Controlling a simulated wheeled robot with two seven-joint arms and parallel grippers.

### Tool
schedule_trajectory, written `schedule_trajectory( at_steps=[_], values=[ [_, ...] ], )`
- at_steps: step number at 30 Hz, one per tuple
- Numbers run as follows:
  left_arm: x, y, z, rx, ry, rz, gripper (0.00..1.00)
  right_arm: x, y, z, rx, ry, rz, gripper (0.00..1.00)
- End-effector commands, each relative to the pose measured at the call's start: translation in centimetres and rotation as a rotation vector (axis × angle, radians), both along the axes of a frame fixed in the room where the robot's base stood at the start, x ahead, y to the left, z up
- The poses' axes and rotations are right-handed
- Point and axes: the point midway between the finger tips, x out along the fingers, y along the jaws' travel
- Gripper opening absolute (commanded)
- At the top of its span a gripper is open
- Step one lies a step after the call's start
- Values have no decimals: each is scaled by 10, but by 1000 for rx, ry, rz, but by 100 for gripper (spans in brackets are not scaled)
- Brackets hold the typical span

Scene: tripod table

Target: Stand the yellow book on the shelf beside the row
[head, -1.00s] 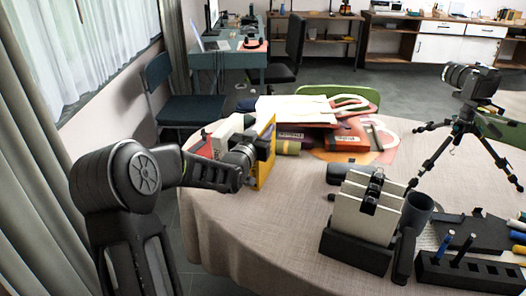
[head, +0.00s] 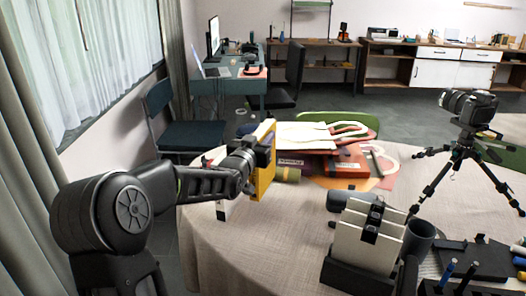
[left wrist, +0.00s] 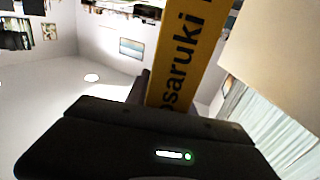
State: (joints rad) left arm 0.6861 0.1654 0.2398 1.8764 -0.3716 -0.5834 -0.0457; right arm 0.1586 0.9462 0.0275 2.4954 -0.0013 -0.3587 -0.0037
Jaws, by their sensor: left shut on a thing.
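My left gripper (head: 250,155) is shut on the yellow book (head: 265,180). It holds the book upright and slightly tilted at the table's left side, in front of the stacked bags and books. In the left wrist view, the yellow book (left wrist: 185,50) rises from the gripper with dark lettering on its spine. A row of pale upright slabs (head: 366,232) stands in a black holder nearer the front. I cannot make out a shelf for the book. My right gripper is not in view.
The cloth-covered table (head: 270,255) is clear at front left. A camera on a tripod (head: 465,150) stands at the right. A dark cup (head: 418,236) is beside the holder. An orange-red book (head: 345,166) and a white bag (head: 305,134) lie behind the gripper.

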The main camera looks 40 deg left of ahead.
Motion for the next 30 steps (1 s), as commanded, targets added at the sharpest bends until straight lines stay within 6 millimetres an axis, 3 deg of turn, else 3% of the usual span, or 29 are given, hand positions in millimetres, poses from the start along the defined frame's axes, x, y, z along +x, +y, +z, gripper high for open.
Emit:
schedule_trajectory(
  at_steps=[3, 8, 30],
  values=[
    [0, 0, 24, 4, -8, 0, 0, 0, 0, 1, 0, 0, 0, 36],
    [0, 0, 35, 3, -6, 0, 0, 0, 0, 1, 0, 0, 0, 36],
    [0, 0, 39, 3, -6, -1, 0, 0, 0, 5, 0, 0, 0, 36]
  ],
)
